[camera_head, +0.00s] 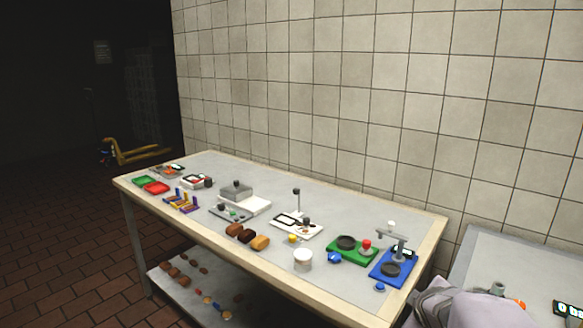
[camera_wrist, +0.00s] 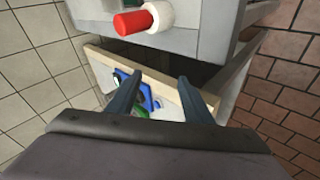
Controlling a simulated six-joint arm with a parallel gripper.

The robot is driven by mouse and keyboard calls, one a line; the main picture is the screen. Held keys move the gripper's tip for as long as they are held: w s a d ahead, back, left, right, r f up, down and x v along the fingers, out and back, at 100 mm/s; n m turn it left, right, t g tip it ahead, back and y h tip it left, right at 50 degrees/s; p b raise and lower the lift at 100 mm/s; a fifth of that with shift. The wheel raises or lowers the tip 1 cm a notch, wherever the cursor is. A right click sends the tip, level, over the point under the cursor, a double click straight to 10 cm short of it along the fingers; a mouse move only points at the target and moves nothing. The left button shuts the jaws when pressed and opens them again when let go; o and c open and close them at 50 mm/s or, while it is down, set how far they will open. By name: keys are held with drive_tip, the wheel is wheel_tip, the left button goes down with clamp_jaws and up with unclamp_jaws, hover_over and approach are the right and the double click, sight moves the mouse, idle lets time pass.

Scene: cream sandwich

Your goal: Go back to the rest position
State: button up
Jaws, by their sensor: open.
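My gripper (camera_wrist: 160,78) shows in the wrist view with its two dark fingers spread apart and nothing between them. Beyond the fingers lies the pale-edged table with a blue part (camera_wrist: 146,101) of a station on it, partly hidden by the left finger. In the head view, a pale mauve-grey rounded part at the lower right corner looks like my arm; the fingers do not show there.
The long table (camera_head: 330,205) holds a blue station (camera_head: 380,272), a green station (camera_head: 338,257), a white tub (camera_head: 303,262) and several brown pieces (camera_head: 247,236). A grey side table (camera_head: 520,262) stands at right. A red-and-white knob (camera_wrist: 133,22) sits close above the fingers.

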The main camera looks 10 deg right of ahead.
drive_tip(key=s+a+f+m+g+y+b, duration=0.2)
drive_tip(key=s+a+f+m+g, duration=0.2)
drive_tip(key=s+a+f, duration=0.6)
drive_tip(key=s+a+f+m+g+y+b, duration=0.2)
drive_tip(key=s+a+f+m+g+y, duration=0.3)
drive_tip(key=s+a, duration=0.75)
wheel_tip(320, 180, up, 15)
drive_tip(key=w+n+t+h+p, duration=0.1)
drive_tip(key=n+h+p, duration=0.1)
drive_tip(key=p, duration=1.4)
wheel_tip(320, 180, down, 5)
drive_tip(key=b, duration=0.4)
drive_tip(key=shift+w+r+b, duration=0.1)
drive_tip(key=shift+r+b, duration=0.05)
drive_tip(key=shift+b, duration=0.25)
